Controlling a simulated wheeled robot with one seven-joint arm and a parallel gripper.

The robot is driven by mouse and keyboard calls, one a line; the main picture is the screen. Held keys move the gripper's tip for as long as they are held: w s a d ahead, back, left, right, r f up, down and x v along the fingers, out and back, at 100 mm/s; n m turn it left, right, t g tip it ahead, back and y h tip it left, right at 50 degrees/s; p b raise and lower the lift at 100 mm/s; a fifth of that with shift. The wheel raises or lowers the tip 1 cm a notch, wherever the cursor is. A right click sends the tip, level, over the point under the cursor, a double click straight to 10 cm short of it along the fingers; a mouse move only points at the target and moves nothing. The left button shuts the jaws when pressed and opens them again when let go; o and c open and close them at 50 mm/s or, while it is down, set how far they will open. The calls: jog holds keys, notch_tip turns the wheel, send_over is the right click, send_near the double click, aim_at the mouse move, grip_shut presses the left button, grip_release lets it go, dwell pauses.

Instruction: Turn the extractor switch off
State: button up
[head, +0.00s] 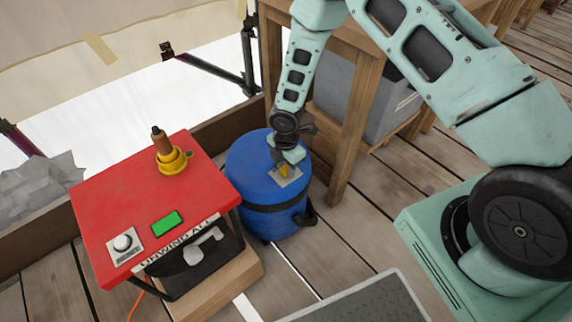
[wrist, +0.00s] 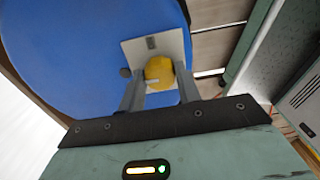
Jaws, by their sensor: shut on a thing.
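The extractor (head: 250,158) is a blue drum with a black band, standing on the deck in the middle of the head view. Its blue top (wrist: 75,55) fills much of the wrist view. On the top is a pale switch plate (head: 292,181) with a yellow knob (head: 284,171). In the wrist view the knob (wrist: 159,70) sits between the two fingers, on the plate (wrist: 137,50) with a dark mark at its far edge. My gripper (head: 286,163) comes down from above and is shut on the knob. The fingers partly hide the plate.
A red-topped unit (head: 120,195) with a yellow-ringed post (head: 172,160), green light (head: 167,223) and white button (head: 124,243) stands close left of the drum. A wooden table leg (head: 355,130) and grey bin (head: 375,95) are behind right.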

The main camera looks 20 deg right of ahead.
aim_at(286, 167)
jog(key=o, duration=1)
notch_tip(286, 167, up, 17)
jog(key=p, duration=0.4)
jog(key=shift+r, duration=0.2)
jog(key=s+a+r+m, duration=0.3)
jog(key=s+r, duration=0.3)
jog(key=r, duration=0.1)
jog(key=s+a+r+m, duration=0.3)
jog(key=s+r+m, duration=0.15)
jog(key=r, duration=0.25)
jog(key=s+r+m, duration=0.3)
jog(key=s+r, duration=0.1)
jog(key=s, duration=0.4)
jog(key=s+r+m, duration=0.3)
jog(key=s, duration=0.4)
jog(key=shift+m+y, duration=0.3)
jog(key=shift+m, duration=0.05)
jog(key=r+p, duration=1.1)
jog(key=s+r+p, duration=0.1)
jog(key=r+p, duration=0.5)
jog(key=shift+s+a+r, duration=0.1)
jog(key=shift+a+r, duration=0.05)
jog(key=shift+r, duration=0.1)
